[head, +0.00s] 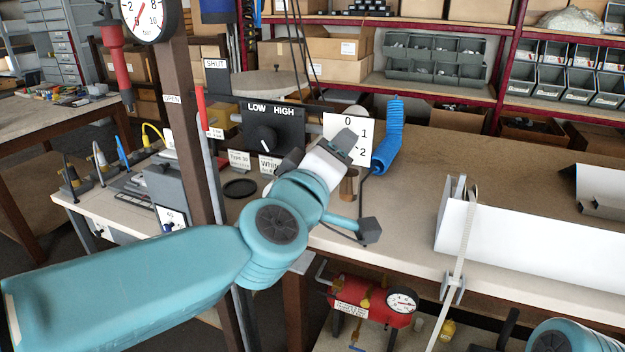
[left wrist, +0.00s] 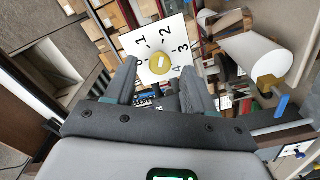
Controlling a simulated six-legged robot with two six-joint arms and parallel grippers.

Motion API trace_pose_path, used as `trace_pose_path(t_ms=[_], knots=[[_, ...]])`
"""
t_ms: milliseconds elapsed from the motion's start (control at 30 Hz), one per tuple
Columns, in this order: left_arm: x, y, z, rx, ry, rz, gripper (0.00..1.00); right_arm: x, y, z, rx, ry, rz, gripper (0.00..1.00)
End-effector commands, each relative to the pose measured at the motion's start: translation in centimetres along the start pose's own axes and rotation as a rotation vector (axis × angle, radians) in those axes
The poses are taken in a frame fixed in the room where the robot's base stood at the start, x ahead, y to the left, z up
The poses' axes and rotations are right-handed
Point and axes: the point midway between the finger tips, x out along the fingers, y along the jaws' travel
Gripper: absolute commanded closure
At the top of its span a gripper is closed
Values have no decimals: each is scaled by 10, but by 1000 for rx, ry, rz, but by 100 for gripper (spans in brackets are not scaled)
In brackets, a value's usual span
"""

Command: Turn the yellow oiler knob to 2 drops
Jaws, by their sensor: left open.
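The yellow oiler knob (left wrist: 158,65) shows in the left wrist view, in front of a white dial plate (left wrist: 150,75) with the numbers 0 to 4 around it. A small pale mark is on the knob's face; which number it points to I cannot tell. My left gripper (left wrist: 161,80) is open, its two dark fingers on either side of the knob in this view. Contact is not visible. My right gripper is out of view.
A black LOW/HIGH selector box (head: 271,127) stands left of the dial. A blue coiled hose (head: 387,145) hangs close to its right. A brown post (head: 190,110) rises at left. A white profile (head: 530,230) lies on the bench at right; bench between is mostly clear.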

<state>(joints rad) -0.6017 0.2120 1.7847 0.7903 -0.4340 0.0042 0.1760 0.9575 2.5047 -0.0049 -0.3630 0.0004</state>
Motion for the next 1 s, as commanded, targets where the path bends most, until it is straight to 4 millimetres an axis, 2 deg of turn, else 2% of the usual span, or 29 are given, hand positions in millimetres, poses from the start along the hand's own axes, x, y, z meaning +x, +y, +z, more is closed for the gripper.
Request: trace_pose_path(t_ms=[300,500,700,1000], knots=[[-84,2,-1,-2,1,4,46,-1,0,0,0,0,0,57],[-126,2,-1,-2,0,3,46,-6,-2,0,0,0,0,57],[-145,0,-1,-2,1,1,46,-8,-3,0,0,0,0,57],[-147,0,0,-1,1,0,46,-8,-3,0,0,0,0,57]])
